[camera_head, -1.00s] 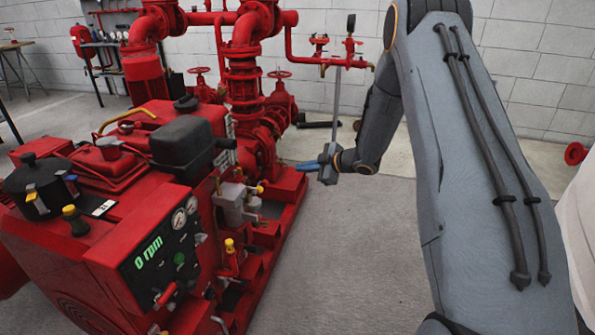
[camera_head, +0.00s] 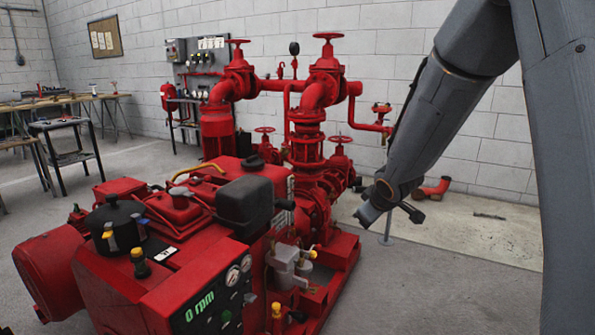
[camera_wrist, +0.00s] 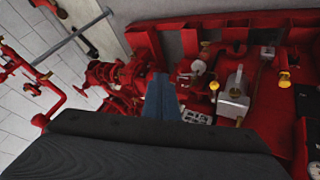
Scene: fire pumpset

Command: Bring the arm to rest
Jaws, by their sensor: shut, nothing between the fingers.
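My gripper (camera_head: 368,214) is at the end of my grey arm (camera_head: 435,120), right of the red pumpset in the camera_head view. It hangs above the floor, apart from the pumpset. In the camera_wrist view its blue fingers (camera_wrist: 161,96) are together with nothing between them. The fingertips are hard to make out in the camera_head view. The arm is bent, its upper part filling the right side of that view.
The red pumpset (camera_head: 165,235) fills the left and centre, with its panel (camera_head: 212,300) reading 0 rpm. Red pipes and valves (camera_head: 310,100) rise behind it. A red elbow pipe (camera_head: 432,188) lies near the wall. Benches (camera_head: 70,125) stand far left. Floor at lower right is clear.

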